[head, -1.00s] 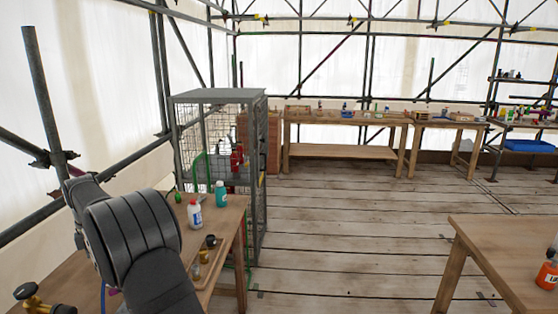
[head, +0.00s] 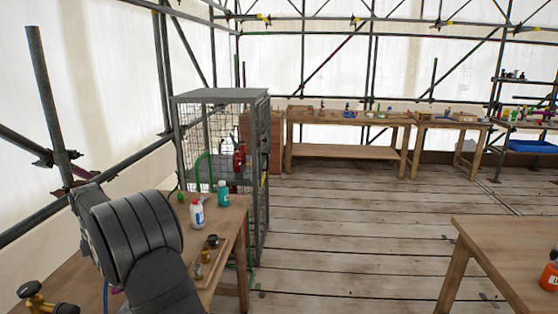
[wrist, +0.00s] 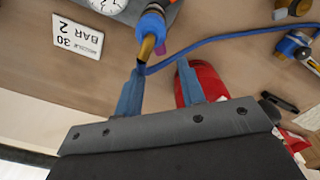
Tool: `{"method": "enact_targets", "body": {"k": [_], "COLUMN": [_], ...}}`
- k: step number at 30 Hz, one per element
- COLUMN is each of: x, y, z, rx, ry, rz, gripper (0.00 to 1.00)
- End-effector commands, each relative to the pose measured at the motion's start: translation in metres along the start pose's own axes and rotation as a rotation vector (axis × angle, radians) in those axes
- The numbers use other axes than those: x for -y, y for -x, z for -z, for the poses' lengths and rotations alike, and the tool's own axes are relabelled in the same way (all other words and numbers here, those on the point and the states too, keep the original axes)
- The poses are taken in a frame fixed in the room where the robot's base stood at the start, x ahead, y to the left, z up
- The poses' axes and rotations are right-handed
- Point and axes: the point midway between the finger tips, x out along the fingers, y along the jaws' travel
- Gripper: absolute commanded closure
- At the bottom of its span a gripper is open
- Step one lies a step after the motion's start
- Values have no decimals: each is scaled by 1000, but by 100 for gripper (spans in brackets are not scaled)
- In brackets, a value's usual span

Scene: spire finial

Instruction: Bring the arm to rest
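In the wrist view my gripper (wrist: 160,76) has two blue fingers standing well apart. It is open, and I see nothing clamped between the fingers. A brass-coloured nozzle with a blue collar (wrist: 151,24) and a blue hose lies just beyond the fingertips; I cannot tell how far below them. A red cylinder (wrist: 203,82) is partly hidden behind the right finger. In the head view my arm fills the lower left over the near bench (head: 226,243), and the gripper is hidden there.
White bottle (head: 197,214), teal bottle (head: 223,194) and small brass fittings stand on the near bench. A wire cage (head: 265,160) stands behind it. Another table (head: 510,245) with an orange bottle (head: 549,275) is at the right. Open plank floor (head: 350,240) lies between.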

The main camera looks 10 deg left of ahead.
Motion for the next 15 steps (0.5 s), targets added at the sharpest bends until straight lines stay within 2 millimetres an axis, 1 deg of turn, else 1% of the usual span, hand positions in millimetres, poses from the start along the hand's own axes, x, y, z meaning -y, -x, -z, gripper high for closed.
{"method": "enact_targets", "body": {"k": [1,9,15], "x": [0,1,-6], "y": [-12,-66,-63], "z": [0,0,-1], "rx": [1,1,0], "ry": [0,0,-161], "rz": [3,4,0], "gripper": [64,64,64]}}
